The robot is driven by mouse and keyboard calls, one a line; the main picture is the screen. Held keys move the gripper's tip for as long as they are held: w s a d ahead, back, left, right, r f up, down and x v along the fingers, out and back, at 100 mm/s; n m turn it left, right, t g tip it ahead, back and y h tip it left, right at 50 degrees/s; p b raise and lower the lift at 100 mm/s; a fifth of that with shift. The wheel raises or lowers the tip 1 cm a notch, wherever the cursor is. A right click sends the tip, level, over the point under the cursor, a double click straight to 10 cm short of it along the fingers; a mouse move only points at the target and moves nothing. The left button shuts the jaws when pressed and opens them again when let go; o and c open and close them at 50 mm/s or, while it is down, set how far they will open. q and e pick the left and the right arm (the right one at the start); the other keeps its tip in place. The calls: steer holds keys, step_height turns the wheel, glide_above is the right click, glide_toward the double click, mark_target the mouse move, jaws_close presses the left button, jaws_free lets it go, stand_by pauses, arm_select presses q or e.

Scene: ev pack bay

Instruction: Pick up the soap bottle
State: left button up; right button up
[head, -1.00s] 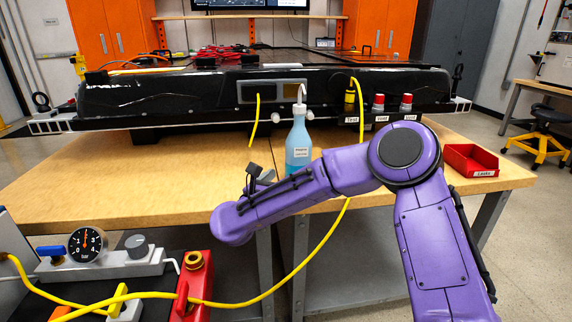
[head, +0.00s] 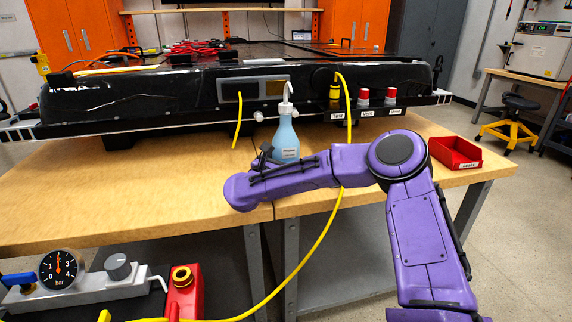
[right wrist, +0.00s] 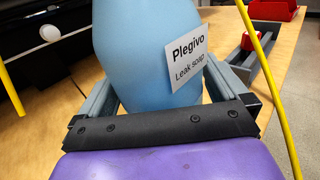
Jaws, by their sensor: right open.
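The soap bottle (head: 286,137) is light blue with a white pump top and stands upright on the wooden workbench, in front of the black pack. In the right wrist view the bottle (right wrist: 147,55) fills the middle, its white label reading "Plegivo Leak soap". My right gripper (right wrist: 160,82) is open, with one grey finger on each side of the bottle's body. Whether either finger touches it I cannot tell. In the head view my purple right arm hides most of the right gripper (head: 265,153), just in front of the bottle. My left gripper is out of view.
A yellow hose (head: 318,252) hangs from the black pack (head: 180,92) close to the bottle's right. A red tray (head: 455,152) sits at the bench's right end. A pressure gauge (head: 58,269) and red can (head: 184,292) are at the lower left. The bench's left half is clear.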

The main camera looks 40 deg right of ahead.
mark_target(286, 147)
steer(key=c, duration=0.7)
steer(key=shift+r, duration=0.1)
steer(key=shift+c, duration=0.2)
steer(key=shift+w+r, duration=0.1)
steer(key=shift+r, duration=0.3)
step_height(286, 147, up, 3)
steer(key=shift+f, duration=0.15)
steer(key=w+a+r, duration=0.8)
steer(key=a+r, duration=0.1)
steer(key=a, duration=0.2)
steer(key=shift+w+r, duration=0.25)
